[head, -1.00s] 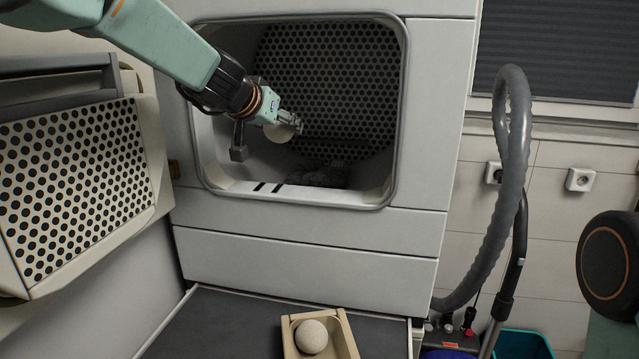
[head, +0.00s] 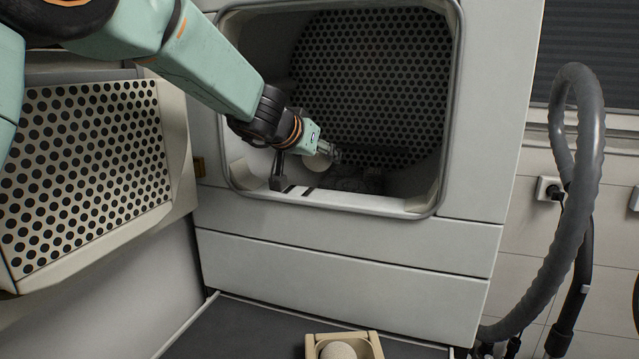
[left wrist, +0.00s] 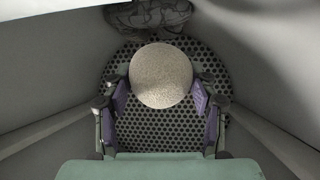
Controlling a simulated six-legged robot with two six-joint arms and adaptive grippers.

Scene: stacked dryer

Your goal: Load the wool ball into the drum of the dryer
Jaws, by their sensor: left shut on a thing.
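A pale, speckled wool ball (head: 317,163) is held in my left gripper (head: 333,154), inside the dryer's opening near its lower rim. In the left wrist view the ball (left wrist: 161,76) sits between the two fingers of the gripper (left wrist: 160,88), which are shut on it. Behind it is the drum's (head: 375,80) perforated dark back wall. A dark, crumpled cloth (left wrist: 148,14) lies in the drum near the ball; whether they touch I cannot tell. A second pale ball (head: 338,351) sits in a wooden tray (head: 373,343) below, cut off by the picture's edge. My right gripper is not in view.
The dryer's opening has a raised frame (head: 452,150) around my left arm. The open, perforated door (head: 85,170) stands at the left. A grey hose (head: 575,215) hangs at the right. The dark surface (head: 240,330) below the dryer is clear left of the tray.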

